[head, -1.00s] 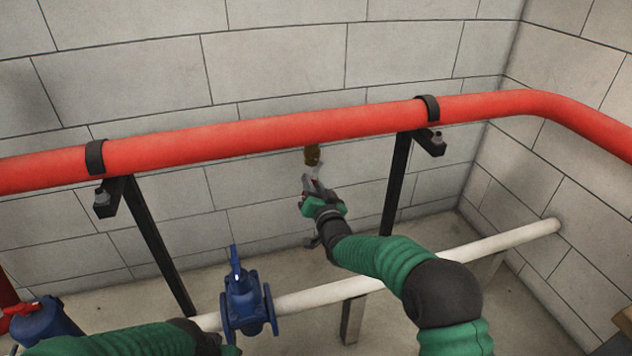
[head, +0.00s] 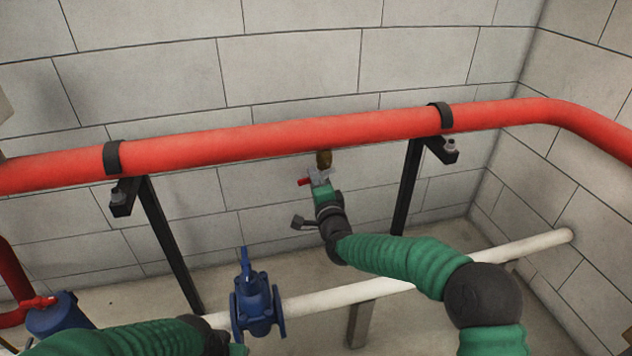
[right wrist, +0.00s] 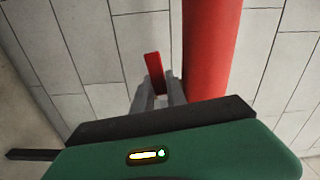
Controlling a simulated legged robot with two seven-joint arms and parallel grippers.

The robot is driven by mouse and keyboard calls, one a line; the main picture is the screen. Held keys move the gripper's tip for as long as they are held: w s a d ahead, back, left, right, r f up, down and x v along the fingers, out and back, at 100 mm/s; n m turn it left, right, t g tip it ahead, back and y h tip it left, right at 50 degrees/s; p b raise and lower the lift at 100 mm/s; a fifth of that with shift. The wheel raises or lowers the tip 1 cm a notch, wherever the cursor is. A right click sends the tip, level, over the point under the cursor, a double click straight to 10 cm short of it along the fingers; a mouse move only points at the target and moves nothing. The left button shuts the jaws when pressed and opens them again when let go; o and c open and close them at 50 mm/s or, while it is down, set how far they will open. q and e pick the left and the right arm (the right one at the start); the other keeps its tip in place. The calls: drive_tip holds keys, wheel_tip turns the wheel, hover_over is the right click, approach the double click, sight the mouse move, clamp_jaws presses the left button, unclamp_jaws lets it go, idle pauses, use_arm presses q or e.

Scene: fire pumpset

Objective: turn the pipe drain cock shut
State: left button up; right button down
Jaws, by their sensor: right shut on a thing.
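The drain cock has a brass body (head: 324,159) hanging under the red pipe (head: 260,132) in the head view. Its red lever (head: 305,182) sticks out to the left, just below the brass body. My right gripper (head: 320,177) is at the cock, its fingers shut on the lever. In the right wrist view the red lever (right wrist: 154,68) rises from between the grey fingers (right wrist: 158,92), beside the red pipe (right wrist: 210,50). The brass body is hidden there. My left arm shows at the lower left of the head view, but its fingers cannot be made out.
Black brackets (head: 168,240) hold the red pipe along the block wall. A white pipe (head: 340,296) with a blue valve (head: 256,303) runs low in front.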

drive_tip(key=shift+s+a+r+m, duration=0.15)
drive_tip(key=shift+r+m, duration=0.2)
drive_tip(key=shift+m, duration=0.55)
drive_tip(key=shift+r, duration=0.1)
drive_tip(key=c, duration=1.3)
unclamp_jaws()
drive_tip(key=shift+c, duration=0.2)
drive_tip(key=p+v, duration=0.4)
drive_tip(key=v, duration=1.3)
